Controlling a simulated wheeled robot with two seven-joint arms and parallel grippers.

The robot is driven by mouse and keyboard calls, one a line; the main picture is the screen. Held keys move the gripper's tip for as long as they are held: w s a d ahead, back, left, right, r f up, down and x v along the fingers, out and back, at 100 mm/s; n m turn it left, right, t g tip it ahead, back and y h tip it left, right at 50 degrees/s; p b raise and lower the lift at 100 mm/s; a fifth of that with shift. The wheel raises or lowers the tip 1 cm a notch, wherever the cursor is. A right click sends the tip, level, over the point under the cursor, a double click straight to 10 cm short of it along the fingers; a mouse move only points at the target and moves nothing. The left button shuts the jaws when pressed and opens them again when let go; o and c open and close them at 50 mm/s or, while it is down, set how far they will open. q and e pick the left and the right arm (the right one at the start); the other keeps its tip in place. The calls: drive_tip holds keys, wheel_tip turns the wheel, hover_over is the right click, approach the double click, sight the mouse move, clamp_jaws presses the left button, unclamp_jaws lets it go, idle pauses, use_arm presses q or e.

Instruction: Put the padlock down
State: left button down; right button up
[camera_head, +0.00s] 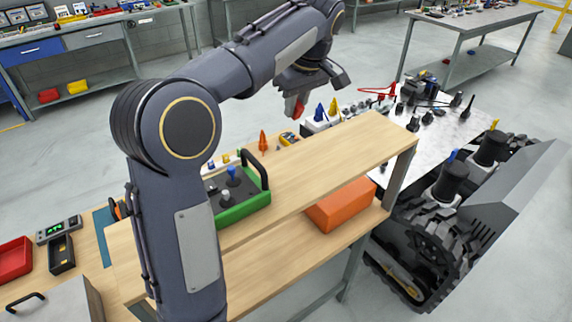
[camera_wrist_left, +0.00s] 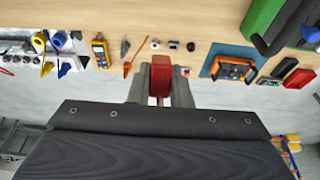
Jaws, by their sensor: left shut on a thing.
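The padlock is a small red block (camera_wrist_left: 160,78) between the two grey fingers of my left gripper (camera_wrist_left: 160,90) in the wrist view. The head view shows its red body (camera_head: 298,106) under my left gripper (camera_head: 293,100), which is held out past the far side of the wooden bench (camera_head: 340,150). The gripper is shut on the padlock and holds it in the air. The padlock's shackle cannot be made out. My right gripper is not in view.
A green case (camera_head: 243,208) stands on the bench, with an orange box (camera_head: 345,203) on its lower shelf. A tracked carrier (camera_head: 440,220) is at the right. In the wrist view a yellow multimeter (camera_wrist_left: 100,50) and a blue mat (camera_wrist_left: 209,64) lie on wood.

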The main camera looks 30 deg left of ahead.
use_arm(q)
hover_over(283, 173)
drive_tip(key=f, duration=0.4)
drive_tip(key=d+f, duration=0.1)
drive_tip(key=f, duration=0.2)
drive_tip(key=shift+s+f, duration=0.2)
drive_tip(key=shift+f, duration=0.95)
drive_tip(key=shift+w+f, duration=0.1)
drive_tip(key=shift+f, duration=0.4)
drive_tip(key=shift+f, duration=0.1)
drive_tip(key=c, duration=1.3)
unclamp_jaws()
